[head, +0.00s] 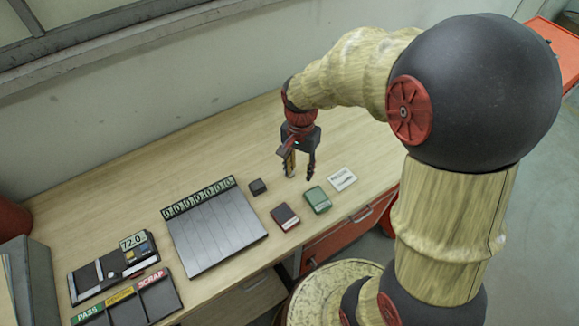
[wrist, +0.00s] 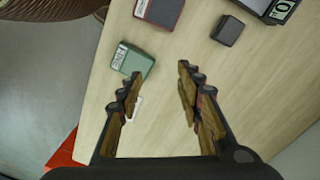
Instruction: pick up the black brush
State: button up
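I cannot make out a clear brush shape in either view. A small black block (head: 258,187) lies on the bench behind the dark red box. It also shows at the upper right of the wrist view (wrist: 228,31). I cannot tell whether it is the brush. My gripper (head: 301,175) points down above the bench, to the right of the black block and apart from it. In the wrist view its two fingers (wrist: 157,84) are spread, with bare bench between the tips and nothing held.
A dark red box (head: 285,218), a green box (head: 317,201) and a white card (head: 343,179) lie near the bench's front edge. A slotted grey tray (head: 217,238) lies to their left. A PASS/SCRAP tray (head: 128,303) is farther left. The bench behind my gripper is clear.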

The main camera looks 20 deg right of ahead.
jog(key=w+f+m, duration=0.1)
jog(key=w+m, duration=0.1)
jog(key=m, duration=0.2)
jog(key=w+f+m, duration=0.1)
jog(key=w+m, duration=0.2)
jog(key=m, duration=0.1)
jog(key=w+f+m, duration=0.1)
jog(key=w+m, duration=0.2)
jog(key=m, duration=0.2)
jog(key=shift+d+f, duration=0.2)
jog(key=shift+d, duration=0.1)
jog(key=m, duration=0.3)
jog(key=shift+w+m+t, duration=0.3)
jog(key=shift+m, duration=0.1)
jog(key=shift+f, duration=0.3)
jog(key=shift+w+a+f, duration=0.1)
jog(key=shift+a+f, duration=0.05)
jog(key=shift+f, duration=1.65)
jog(key=shift+a+f, duration=0.15)
jog(key=shift+f, duration=1.6)
jog(key=shift+c, duration=1)
jog(key=c, duration=0.7)
grip_shut()
